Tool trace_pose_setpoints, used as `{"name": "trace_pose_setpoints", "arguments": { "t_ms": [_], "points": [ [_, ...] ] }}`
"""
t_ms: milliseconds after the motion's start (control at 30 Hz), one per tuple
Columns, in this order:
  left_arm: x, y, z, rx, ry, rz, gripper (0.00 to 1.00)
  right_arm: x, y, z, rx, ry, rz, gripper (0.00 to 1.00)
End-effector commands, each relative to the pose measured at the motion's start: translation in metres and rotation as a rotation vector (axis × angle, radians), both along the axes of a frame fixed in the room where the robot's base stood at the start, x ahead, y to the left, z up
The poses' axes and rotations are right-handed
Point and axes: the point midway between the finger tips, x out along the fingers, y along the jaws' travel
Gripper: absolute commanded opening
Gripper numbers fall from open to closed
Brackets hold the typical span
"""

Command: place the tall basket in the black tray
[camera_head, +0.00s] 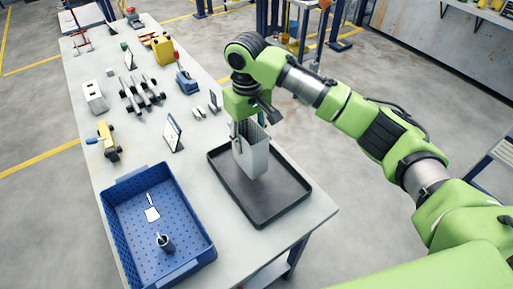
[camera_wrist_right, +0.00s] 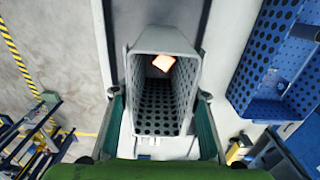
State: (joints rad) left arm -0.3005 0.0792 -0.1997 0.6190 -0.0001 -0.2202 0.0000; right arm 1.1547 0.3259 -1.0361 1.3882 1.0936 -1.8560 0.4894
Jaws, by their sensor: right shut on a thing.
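The tall basket (camera_head: 254,160) is a grey, perforated, open-topped box. It stands upright within the outline of the black tray (camera_head: 294,206), toward its back half. I cannot tell whether its base touches the tray floor. My right gripper (camera_head: 248,122) is shut on the basket's upper part. In the right wrist view the basket (camera_wrist_right: 158,100) is between the two green fingers (camera_wrist_right: 160,112), and a small orange-white item (camera_wrist_right: 164,62) shows inside it. The tray is low-rimmed and lies on the table. My left gripper is not in view.
A blue perforated crate (camera_head: 202,215) holding a white flat tool (camera_head: 152,213) and a dark cup (camera_head: 165,243) is left of the tray. A framed stand (camera_head: 173,134) and several tools occupy the table (camera_head: 185,175) behind. The tray's front part is bare.

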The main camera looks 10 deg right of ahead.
Motion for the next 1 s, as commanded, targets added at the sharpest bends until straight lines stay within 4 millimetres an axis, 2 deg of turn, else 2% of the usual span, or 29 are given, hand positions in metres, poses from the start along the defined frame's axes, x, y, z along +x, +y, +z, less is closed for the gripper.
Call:
{"name": "trace_pose_setpoints", "arguments": {
  "t_ms": [333, 433, 600, 967, 1000],
  "points": [
    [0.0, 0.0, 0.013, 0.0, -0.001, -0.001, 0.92, -0.008, -0.021, -0.023, 0.0, -0.001, 0.0, 0.15],
    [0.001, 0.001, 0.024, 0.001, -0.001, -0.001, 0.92, -0.008, -0.019, -0.036, 0.0, -0.001, 0.001, 0.15],
    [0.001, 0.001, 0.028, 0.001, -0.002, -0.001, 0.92, -0.007, -0.018, -0.052, 0.002, -0.003, 0.001, 0.15],
    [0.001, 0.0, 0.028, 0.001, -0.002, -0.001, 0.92, -0.007, -0.018, -0.056, 0.002, -0.003, 0.001, 0.15],
    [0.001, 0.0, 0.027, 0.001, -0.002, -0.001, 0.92, -0.008, -0.019, -0.057, 0.001, -0.002, 0.001, 0.51]
  ]
}}
